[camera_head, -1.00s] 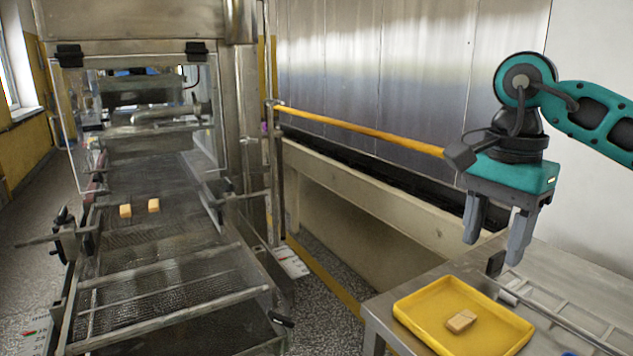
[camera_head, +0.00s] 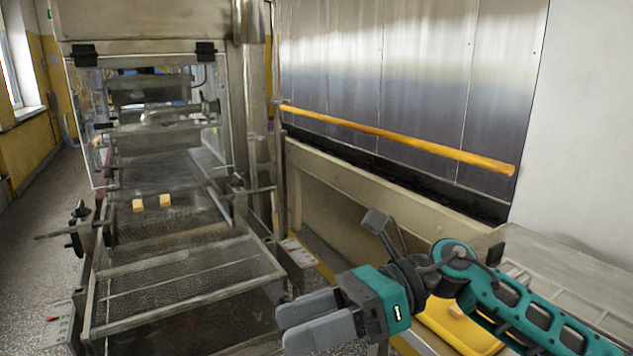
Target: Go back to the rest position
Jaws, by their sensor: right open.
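My right gripper (camera_head: 312,321) is in the lower middle of the head view, at the end of my teal right arm. Its two grey fingers point left, apart from each other, with nothing seen between them. The gripper is in front of the mesh belt's right side and to the left of the yellow tray (camera_head: 462,333). My arm hides much of the tray. Part of a tan block (camera_head: 457,311) shows in the tray. Two tan blocks, one on the left (camera_head: 138,205) and one on the right (camera_head: 165,201), lie on the enrober's mesh. My left gripper is not in view.
The enrober's mesh belt (camera_head: 190,280) runs up the left side into the machine, under a clear hood. A steel table (camera_head: 570,270) stands at the right. A yellow rail (camera_head: 400,139) runs along the metal wall. Speckled floor (camera_head: 50,250) is open at the far left.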

